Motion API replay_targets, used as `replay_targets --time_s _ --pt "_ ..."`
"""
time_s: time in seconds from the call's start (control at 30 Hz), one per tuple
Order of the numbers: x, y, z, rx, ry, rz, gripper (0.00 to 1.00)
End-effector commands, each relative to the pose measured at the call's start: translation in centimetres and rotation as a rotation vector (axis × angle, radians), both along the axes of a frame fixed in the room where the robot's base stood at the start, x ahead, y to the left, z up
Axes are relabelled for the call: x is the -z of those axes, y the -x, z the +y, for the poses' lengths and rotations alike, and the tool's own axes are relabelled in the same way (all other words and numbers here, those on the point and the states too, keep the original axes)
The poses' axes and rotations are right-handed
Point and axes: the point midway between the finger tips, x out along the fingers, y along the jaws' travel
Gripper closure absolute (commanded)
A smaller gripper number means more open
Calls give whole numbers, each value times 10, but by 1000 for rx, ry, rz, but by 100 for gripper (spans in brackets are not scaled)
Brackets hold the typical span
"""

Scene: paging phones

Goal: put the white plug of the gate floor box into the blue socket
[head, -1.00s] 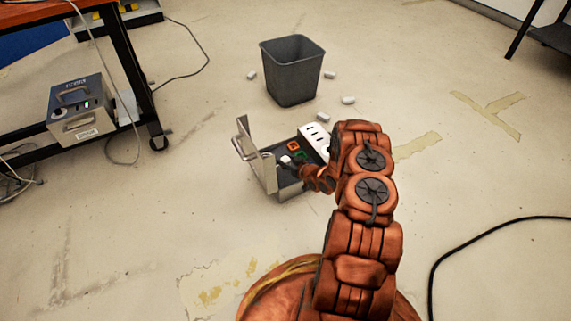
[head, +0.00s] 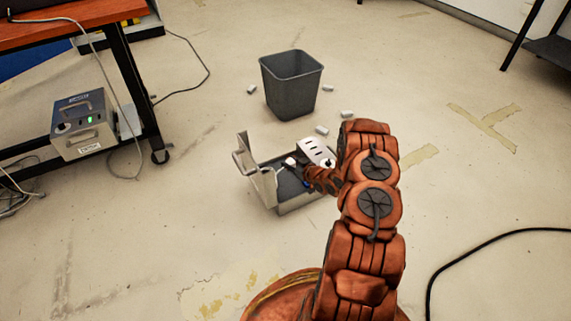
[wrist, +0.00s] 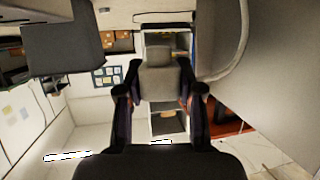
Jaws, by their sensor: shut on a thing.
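The grey floor box (head: 289,208) stands open on the floor, with its lid (head: 244,158) raised at the left. My gripper (wrist: 159,95) is shut on the white plug (wrist: 158,82), which looks light grey between the fingers in the wrist view. In the head view the white plug (head: 290,161) shows at the gripper's tip, over the inside of the box. A small blue patch (head: 306,183) shows inside the box below my gripper; I cannot tell if it is the blue socket. My gripper and the plug hide much of the inside.
A white slotted panel (head: 317,151) is at the box's far right. A dark waste bin (head: 291,88) stands behind the box, with several small white pieces around it. A bench with a grey device (head: 84,124) is at the left. A black cable (head: 480,250) lies at the right.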

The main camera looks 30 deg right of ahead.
Motion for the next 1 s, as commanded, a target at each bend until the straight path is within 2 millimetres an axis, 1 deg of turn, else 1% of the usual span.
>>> replay_targets --time_s 0.1,0.6,0.77,1.0 --pt "0 7 -14 2 0 -2 99" --pt "1 33 -62 3 -1 0 99" --pt "1 38 -71 1 0 1 99" --pt "0 39 -71 -1 -1 1 99"
